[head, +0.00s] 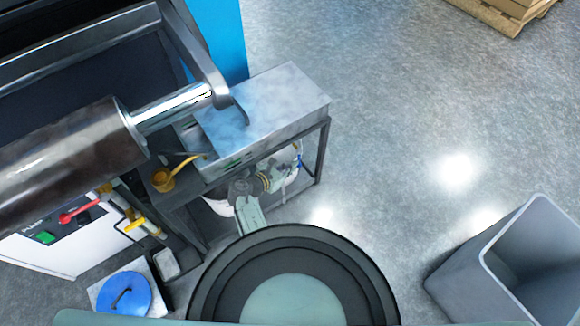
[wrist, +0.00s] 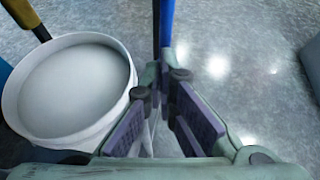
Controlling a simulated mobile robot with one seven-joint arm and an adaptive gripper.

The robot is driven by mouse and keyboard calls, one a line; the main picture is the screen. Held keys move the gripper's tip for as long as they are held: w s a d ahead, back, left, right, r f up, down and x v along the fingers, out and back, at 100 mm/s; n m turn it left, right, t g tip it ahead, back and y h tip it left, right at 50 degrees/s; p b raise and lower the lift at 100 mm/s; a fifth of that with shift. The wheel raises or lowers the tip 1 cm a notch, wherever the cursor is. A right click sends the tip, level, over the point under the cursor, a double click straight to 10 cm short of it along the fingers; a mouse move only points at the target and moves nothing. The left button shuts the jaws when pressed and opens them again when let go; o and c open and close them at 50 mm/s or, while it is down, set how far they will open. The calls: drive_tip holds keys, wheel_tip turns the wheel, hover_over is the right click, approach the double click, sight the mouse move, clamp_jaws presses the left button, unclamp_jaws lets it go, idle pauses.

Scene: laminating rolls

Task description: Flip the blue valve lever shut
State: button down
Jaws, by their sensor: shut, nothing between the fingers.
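The blue valve lever shows in the wrist view (wrist: 167,25) as a narrow upright blue bar with a dark rod along its left side. Its lower end is at the tips of my gripper (wrist: 165,78); I cannot tell whether they touch. In the head view, a small blue piece (head: 299,159) beside the metal stand's leg appears to be this lever. My gripper (head: 270,180) is low beside the stand, partly hidden by its top. Its fingers are shut with nothing between them. The valve body is hidden.
A white bucket (wrist: 70,88) stands left of my gripper, with a yellow handle (wrist: 22,14) above it. The metal stand (head: 265,105) overhangs the area. A grey bin (head: 470,275) is at right. Open floor (head: 400,130) lies between them.

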drive_tip(key=shift+w+d+f+h, duration=0.1)
drive_tip(key=shift+w+d+h, duration=0.05)
drive_tip(key=shift+h, duration=0.15)
drive_tip(key=shift+d, duration=0.1)
drive_tip(key=shift+w+d+f, duration=0.25)
drive_tip(key=shift+w+d, duration=0.5)
drive_tip(key=shift+d, duration=0.25)
drive_tip(key=w+d+r+t+h+b, duration=0.2)
drive_tip(key=w+d+r, duration=0.1)
drive_tip(key=w+d, duration=0.1)
drive_tip(key=shift+d, duration=0.75)
drive_tip(key=shift+r+b, duration=0.1)
drive_tip(key=shift+b, duration=0.2)
